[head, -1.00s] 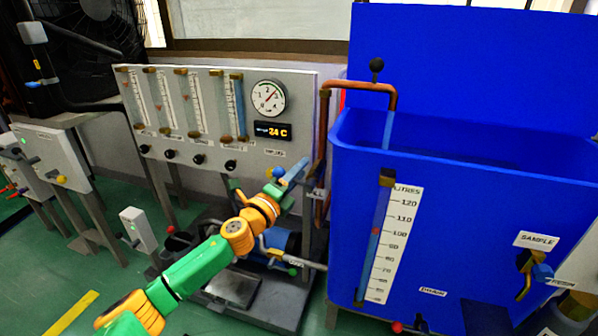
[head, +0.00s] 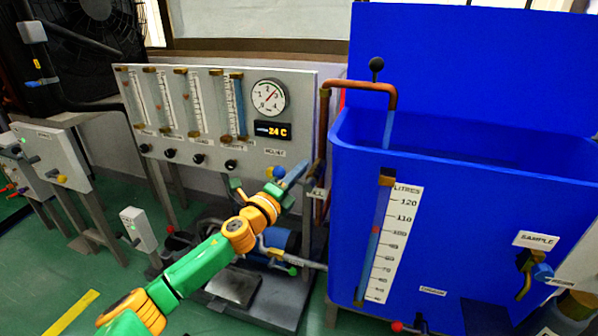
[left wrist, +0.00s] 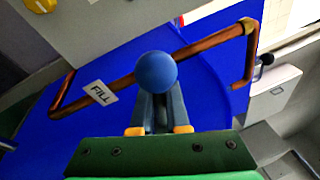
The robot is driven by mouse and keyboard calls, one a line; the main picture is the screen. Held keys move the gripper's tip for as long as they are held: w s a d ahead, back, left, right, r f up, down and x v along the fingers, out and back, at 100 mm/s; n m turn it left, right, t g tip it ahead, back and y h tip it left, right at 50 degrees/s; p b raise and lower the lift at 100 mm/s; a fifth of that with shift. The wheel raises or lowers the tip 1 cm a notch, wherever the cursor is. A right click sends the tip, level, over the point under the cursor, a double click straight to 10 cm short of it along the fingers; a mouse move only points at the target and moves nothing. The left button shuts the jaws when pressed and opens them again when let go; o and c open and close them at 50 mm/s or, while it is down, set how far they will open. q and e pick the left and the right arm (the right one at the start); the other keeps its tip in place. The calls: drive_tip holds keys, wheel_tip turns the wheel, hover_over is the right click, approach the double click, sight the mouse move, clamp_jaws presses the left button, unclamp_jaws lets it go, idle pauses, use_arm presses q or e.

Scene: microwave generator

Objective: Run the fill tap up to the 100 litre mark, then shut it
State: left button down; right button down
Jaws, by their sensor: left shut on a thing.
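The blue tank (head: 470,220) stands at the right, with a white litre scale (head: 395,240) and a sight tube on its front. A red mark (head: 375,230) in the tube sits about level with the 100 line. A pale blue stream (head: 388,130) falls from the copper spout (head: 385,88) into the tank. My left gripper (head: 294,174) is at the copper pipe left of the tank. In the left wrist view it is shut on the fill tap's blue ball knob (left wrist: 156,72), beside the FILL label (left wrist: 100,93). The tap body is hidden. My right gripper is out of view.
A panel (head: 205,110) with several flow tubes, a round gauge (head: 268,97) and a 24 C display (head: 273,130) stands behind my left arm. A sample tap (head: 530,272) is on the tank's right front. Pump equipment (head: 275,240) lies below my gripper.

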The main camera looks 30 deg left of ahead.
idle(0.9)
use_arm(q)
drive_tip(key=n+b, duration=0.1)
drive_tip(key=n, duration=0.1)
drive_tip(key=f+n+y+b, duration=0.1)
drive_tip(key=n, duration=0.1)
drive_tip(key=shift+a+f+t, duration=0.1)
drive_tip(key=shift+a+t, duration=0.05)
drive_tip(key=shift+t, duration=0.15)
drive_tip(key=c, duration=0.9)
unclamp_jaws()
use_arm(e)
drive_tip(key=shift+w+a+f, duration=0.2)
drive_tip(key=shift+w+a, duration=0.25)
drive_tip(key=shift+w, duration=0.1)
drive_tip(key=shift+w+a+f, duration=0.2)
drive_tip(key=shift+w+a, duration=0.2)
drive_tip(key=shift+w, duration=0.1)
use_arm(q)
drive_tip(key=shift+s, duration=0.15)
drive_tip(key=s, duration=0.3)
drive_tip(key=s+f, duration=0.1)
drive_tip(key=s, duration=0.2)
drive_tip(key=shift+s+f, duration=0.15)
drive_tip(key=shift+s, duration=0.2)
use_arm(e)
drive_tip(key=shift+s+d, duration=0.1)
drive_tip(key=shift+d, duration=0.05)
